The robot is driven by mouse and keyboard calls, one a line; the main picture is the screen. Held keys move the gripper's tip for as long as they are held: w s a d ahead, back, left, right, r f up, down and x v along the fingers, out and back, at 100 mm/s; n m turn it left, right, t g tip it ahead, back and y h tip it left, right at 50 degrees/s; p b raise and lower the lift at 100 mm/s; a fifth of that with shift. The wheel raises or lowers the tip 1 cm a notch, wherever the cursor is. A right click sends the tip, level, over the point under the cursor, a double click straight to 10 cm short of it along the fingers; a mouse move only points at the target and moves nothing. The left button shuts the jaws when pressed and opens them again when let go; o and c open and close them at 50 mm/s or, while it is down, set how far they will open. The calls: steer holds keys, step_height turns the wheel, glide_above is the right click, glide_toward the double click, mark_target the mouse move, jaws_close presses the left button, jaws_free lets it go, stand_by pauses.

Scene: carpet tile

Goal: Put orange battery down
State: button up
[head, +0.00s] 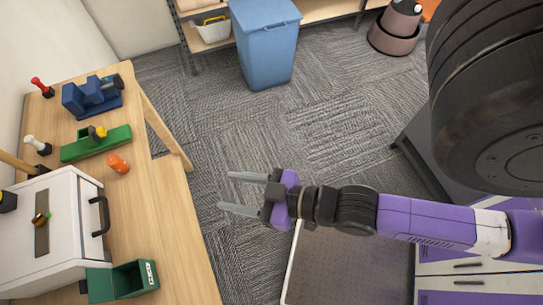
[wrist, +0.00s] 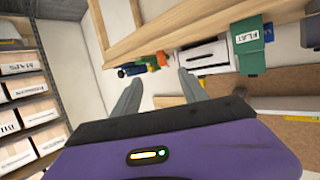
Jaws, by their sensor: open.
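The orange battery (head: 118,164) lies on the wooden workbench (head: 150,210), just in front of a green tray, in the head view. In the wrist view a small orange shape near the bench edge (wrist: 162,59) looks like the same battery. My gripper (head: 225,192) is open and empty. It is held out over the carpet, to the right of the bench and apart from the battery. In the wrist view its two fingers (wrist: 160,95) stand wide apart with nothing between them.
On the bench are a green tray (head: 95,148), a blue vise (head: 90,97), screwdrivers, a white box with a handle (head: 60,225) and a green bin (head: 122,281). A blue trash bin (head: 266,45) stands on the carpet by a shelf. Carpet between is clear.

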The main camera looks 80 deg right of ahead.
steer(key=s+r, duration=0.6)
steer(key=s, duration=0.2)
steer(key=shift+s, duration=0.3)
